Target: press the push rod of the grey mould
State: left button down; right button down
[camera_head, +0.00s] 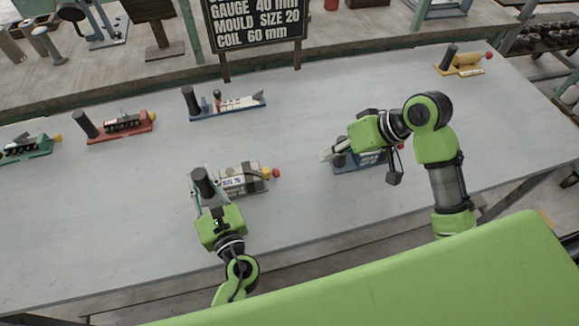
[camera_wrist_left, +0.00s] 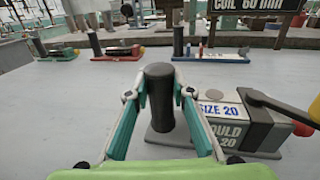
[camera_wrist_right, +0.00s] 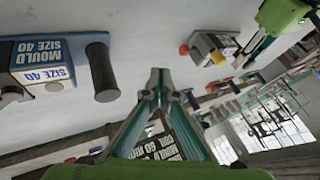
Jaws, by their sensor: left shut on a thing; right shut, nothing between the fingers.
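The grey mould (camera_head: 240,180), labelled SIZE 20, sits on its base on the table, with a black upright post (camera_head: 203,180) at its left end. A red knob (camera_head: 276,173) and a yellow-ended lever (camera_head: 266,172) are at its right end. My left gripper (camera_wrist_left: 158,92) is shut around the black post, one finger on each side. My right gripper (camera_wrist_right: 158,75) is shut and empty, beside the blue mould, apart from the grey mould.
The blue SIZE 40 mould (camera_wrist_right: 42,65) stands under my right arm in the head view. A sign (camera_head: 254,22) reads MOULD SIZE 20.

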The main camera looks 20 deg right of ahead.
aim_at(277, 172)
pick_arm(q)
jog(key=shift+s+f, duration=0.15)
jog(key=shift+f, duration=0.2)
pick_arm(e)
jog(key=shift+f, duration=0.1)
jog(key=x, duration=1)
jog(key=a, duration=0.2)
jog(key=shift+a, duration=1)
jog(key=shift+a, duration=1.45)
